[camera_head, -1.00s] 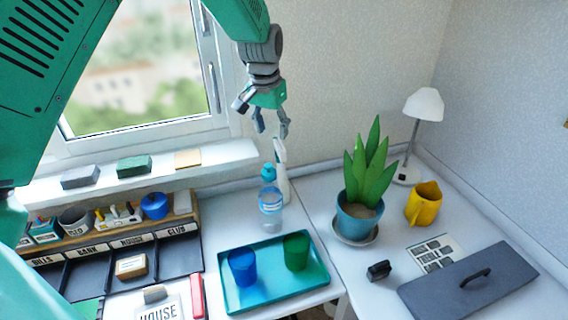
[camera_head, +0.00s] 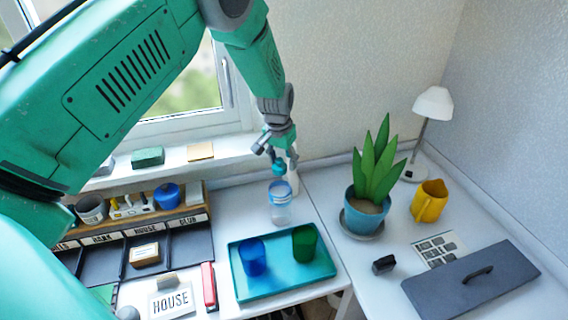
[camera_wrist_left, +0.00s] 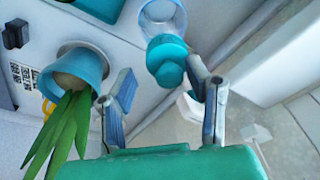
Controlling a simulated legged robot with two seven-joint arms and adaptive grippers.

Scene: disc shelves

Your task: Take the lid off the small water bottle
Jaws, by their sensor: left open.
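The small water bottle (camera_head: 280,210) is clear with a blue band and stands upright on the desk behind the teal tray. Its teal lid (camera_head: 278,168) sits on top. My left gripper (camera_head: 281,157) is open, pointing down just above the lid. In the left wrist view the lid (camera_wrist_left: 166,60) lies ahead between the fingertips of the gripper (camera_wrist_left: 160,78), nearer the right finger; I cannot tell whether they touch. The clear bottle (camera_wrist_left: 160,14) shows partly beyond the lid. My right gripper is not in view.
The teal tray (camera_head: 290,286) holds a blue cup (camera_head: 252,258) and a green cup (camera_head: 304,243). A potted plant (camera_head: 368,214) stands to the right. A desk organizer (camera_head: 150,240) lies left.

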